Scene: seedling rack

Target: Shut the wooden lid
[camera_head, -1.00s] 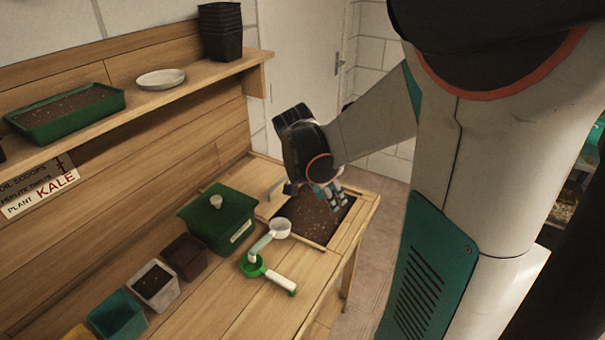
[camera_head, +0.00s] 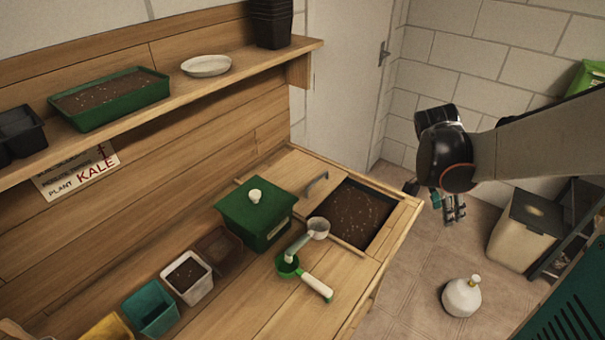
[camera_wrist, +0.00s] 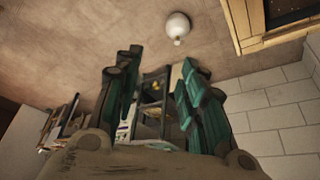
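The wooden lid (camera_head: 297,176) lies flat at the bench's back right corner, with a grey bar handle (camera_head: 317,184) on it. Beside it is the soil bin (camera_head: 356,215), a square opening full of dark soil that stands uncovered. My gripper (camera_head: 449,210) is right of the bench, past its end and over the floor, apart from the lid and holding nothing. In the wrist view my gripper (camera_wrist: 160,62) shows its two teal fingers spread apart with nothing between them; a corner of the bench and dark soil shows at the top right, but the lid does not.
A green lidded box (camera_head: 255,212) stands left of the bin. Several pots line the bench. A white bottle (camera_head: 461,297) and a pale bin (camera_head: 524,230) stand on the floor.

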